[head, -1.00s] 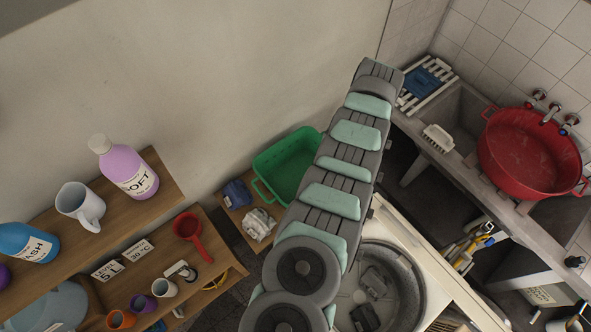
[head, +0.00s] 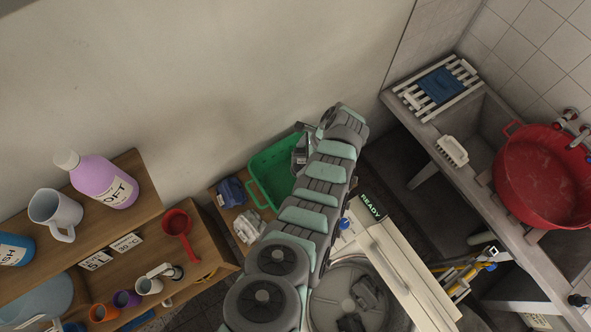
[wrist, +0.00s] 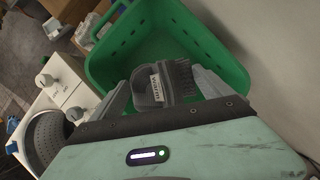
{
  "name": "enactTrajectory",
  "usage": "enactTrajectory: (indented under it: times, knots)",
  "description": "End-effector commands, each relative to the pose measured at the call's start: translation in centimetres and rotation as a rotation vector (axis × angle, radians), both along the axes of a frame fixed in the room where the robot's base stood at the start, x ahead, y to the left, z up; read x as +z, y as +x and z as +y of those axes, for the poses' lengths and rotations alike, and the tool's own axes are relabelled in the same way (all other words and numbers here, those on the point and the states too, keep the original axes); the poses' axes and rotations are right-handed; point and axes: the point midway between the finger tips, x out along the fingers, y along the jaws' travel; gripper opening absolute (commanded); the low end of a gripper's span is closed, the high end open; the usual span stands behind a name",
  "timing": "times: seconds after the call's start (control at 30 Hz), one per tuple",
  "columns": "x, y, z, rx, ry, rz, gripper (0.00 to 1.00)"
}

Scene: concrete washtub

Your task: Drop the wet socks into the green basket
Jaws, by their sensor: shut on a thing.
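A dark grey bundle with a ribbed end and a white label (wrist: 155,82), apparently socks, sits between the fingers of my gripper (wrist: 163,86) in the wrist view. The fingers are shut on it. The green basket (wrist: 222,68) lies beneath and beyond it, and its inside looks empty where visible. In the head view my gripper (head: 301,152) is over the right part of the green basket (head: 262,158), partly hiding it. The exact height above the basket floor cannot be told. Dark grey pieces (head: 364,291), perhaps more socks, lie in the round drum (head: 330,290).
A folded blue cloth (head: 231,192) and a crumpled pale cloth (head: 248,227) lie beside the basket. A wooden shelf (head: 135,170) with bottles and mugs stands at left. The concrete washtub (head: 500,215) with a red basin (head: 545,180) is at right. A wall rises behind the basket.

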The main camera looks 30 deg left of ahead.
Motion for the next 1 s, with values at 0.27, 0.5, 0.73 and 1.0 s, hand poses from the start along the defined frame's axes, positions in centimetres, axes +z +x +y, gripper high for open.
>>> enactTrajectory:
  times: [0.27, 0.5, 0.73, 1.0]
  knots:
    - [-3.8, 0.1, 0.0, 0.001, 0.000, -0.002, 0.45]
    - [-5.2, 0.1, 0.0, 0.001, 0.000, -0.002, 0.45]
    - [-5.1, 0.1, 0.0, 0.001, 0.000, -0.002, 0.45]
    - [-5.1, 0.1, 0.0, 0.001, 0.000, -0.002, 1.00]
